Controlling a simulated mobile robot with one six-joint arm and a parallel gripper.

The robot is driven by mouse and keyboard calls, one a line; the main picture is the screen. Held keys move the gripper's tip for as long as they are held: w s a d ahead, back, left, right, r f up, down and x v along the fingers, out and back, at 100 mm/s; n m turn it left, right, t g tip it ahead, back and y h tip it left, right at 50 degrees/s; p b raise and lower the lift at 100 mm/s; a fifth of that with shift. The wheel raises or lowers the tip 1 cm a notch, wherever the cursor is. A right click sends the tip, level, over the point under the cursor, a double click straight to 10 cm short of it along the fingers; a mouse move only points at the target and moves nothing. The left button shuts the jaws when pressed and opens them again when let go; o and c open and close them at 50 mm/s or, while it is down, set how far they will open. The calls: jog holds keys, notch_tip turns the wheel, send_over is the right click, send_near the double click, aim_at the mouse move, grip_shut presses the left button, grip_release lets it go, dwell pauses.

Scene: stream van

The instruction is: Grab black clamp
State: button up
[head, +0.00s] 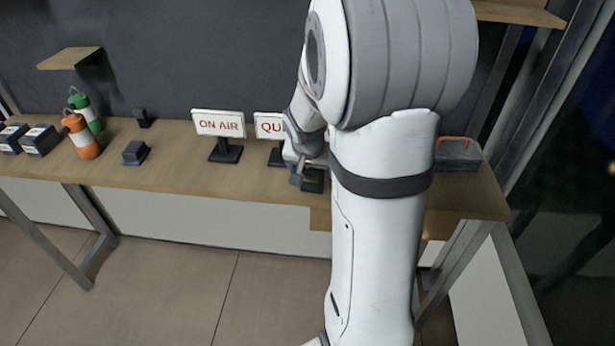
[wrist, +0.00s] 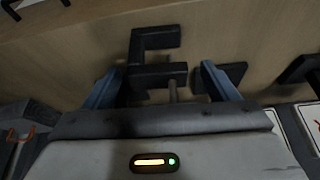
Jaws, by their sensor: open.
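The black clamp (wrist: 154,44) is an angular, F-shaped piece on the wooden tabletop in the wrist view. My gripper (wrist: 160,72) is open, with one blue-grey finger on each side of the clamp's near part. I cannot tell whether a finger touches it. In the head view my gripper (head: 303,168) is low over the bench, right of the signs. A dark piece (head: 314,183) shows just below it, partly hidden by my arm.
An ON AIR sign (head: 219,123) and a partly hidden second sign (head: 269,126) stand left of my gripper. Orange (head: 82,139) and green (head: 86,110) bottles stand at the left. A grey box (head: 457,157) with a red handle is at the right. Bare tabletop (head: 190,178) lies in front of the signs.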

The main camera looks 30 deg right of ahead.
jog(key=shift+x, duration=0.8)
jog(key=shift+s, duration=0.1)
jog(key=c, duration=1.3)
